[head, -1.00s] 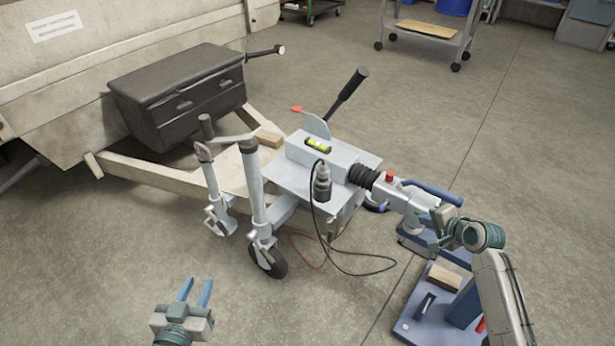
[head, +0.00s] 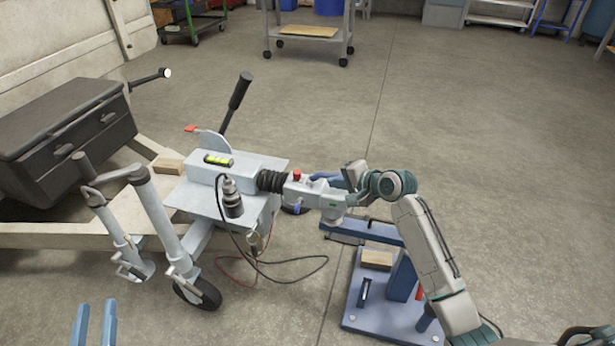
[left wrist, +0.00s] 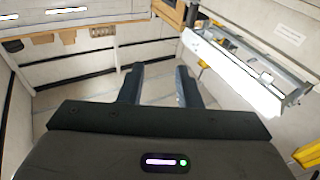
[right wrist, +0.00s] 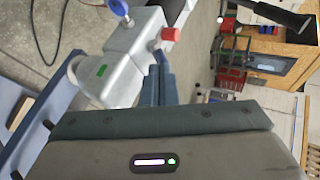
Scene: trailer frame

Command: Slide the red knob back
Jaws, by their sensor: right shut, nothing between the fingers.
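A small red knob (head: 297,175) sits on top of the grey coupling head (head: 325,197) at the end of the drawbar. In the right wrist view the red knob (right wrist: 171,34) stands just beyond the fingertips. My right gripper (head: 314,180) is at the coupling, its blue fingers pointing left toward the knob. In the right wrist view its fingers (right wrist: 157,72) are together and empty, close to the knob; contact cannot be told. My left gripper (head: 95,310) is at the lower left, over the floor, its fingers apart and empty. They also show apart in the left wrist view (left wrist: 160,82).
A black lever (head: 236,100) rises behind the coupling, with a red tip (head: 190,128) beside it. A black rubber bellows (head: 271,181) adjoins the coupling. A blue stand (head: 385,325) is at right; open floor lies behind.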

